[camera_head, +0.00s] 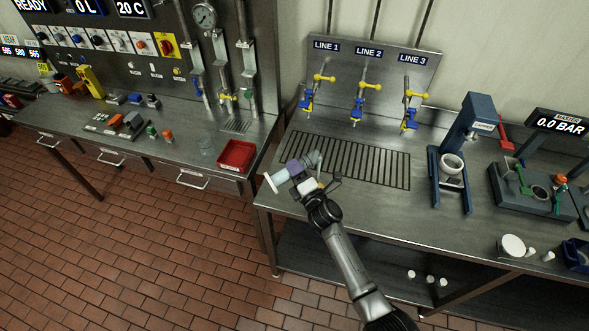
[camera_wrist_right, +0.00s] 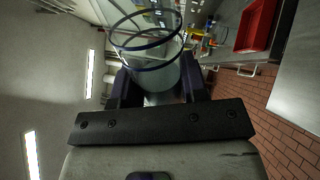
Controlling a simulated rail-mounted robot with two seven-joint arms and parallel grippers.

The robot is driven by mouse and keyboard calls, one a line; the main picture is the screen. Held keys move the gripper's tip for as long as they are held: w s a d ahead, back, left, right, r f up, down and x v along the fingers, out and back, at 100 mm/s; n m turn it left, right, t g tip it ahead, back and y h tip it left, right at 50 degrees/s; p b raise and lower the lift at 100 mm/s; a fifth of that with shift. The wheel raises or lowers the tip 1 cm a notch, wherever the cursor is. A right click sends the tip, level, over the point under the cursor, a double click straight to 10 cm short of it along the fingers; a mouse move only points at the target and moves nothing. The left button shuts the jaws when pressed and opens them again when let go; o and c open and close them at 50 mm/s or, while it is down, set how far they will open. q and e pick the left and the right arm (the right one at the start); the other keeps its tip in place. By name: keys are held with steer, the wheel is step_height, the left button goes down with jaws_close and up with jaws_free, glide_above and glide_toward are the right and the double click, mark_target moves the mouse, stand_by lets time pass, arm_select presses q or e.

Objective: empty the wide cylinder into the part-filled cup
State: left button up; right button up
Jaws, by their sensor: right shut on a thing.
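My right gripper (camera_head: 296,170) is above the front left corner of the right bench, shut on a clear wide cylinder (camera_head: 279,178). The cylinder lies tilted far over, close to level, in the head view. In the right wrist view the clear cylinder (camera_wrist_right: 155,76), with dark blue rings, sits between the two dark fingers (camera_wrist_right: 158,92). I cannot tell whether it holds liquid. A small clear glass vessel (camera_head: 206,146) stands on the left bench beside the red tray; I cannot tell whether it is the part-filled cup. My left gripper is not in view.
The red tray (camera_head: 237,155) sits at the left bench's right front corner. A slotted drain (camera_head: 350,160) lies under three yellow-handled valves (camera_head: 362,90). A blue press-like stand (camera_head: 470,125) and a pressure device (camera_head: 530,190) are to the right. A floor gap separates the benches.

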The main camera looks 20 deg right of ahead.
steer(key=shift+r, duration=0.1)
steer(key=shift+r+m+p, duration=0.15)
steer(key=shift+m+p, duration=0.15)
steer(key=shift+m, duration=0.1)
stand_by(0.5)
steer(key=shift+r, duration=0.15)
stand_by(0.5)
steer(key=shift+r+m+p, duration=0.15)
steer(key=shift+m+p, duration=0.2)
steer(key=shift+m, duration=0.15)
steer(key=shift+r+h, duration=0.15)
steer(key=shift+h, duration=0.25)
stand_by(0.5)
steer(key=shift+r+m+p, duration=0.15)
steer(key=shift+m+p, duration=0.25)
stand_by(0.3)
steer(key=shift+r+m, duration=0.15)
steer(key=shift+m, duration=0.15)
stand_by(0.4)
steer(key=shift+d+r+p, duration=0.1)
steer(key=shift+r+p, duration=0.05)
steer(key=shift+p, duration=0.25)
stand_by(0.3)
steer(key=shift+r+m, duration=0.15)
steer(key=shift+m, duration=0.35)
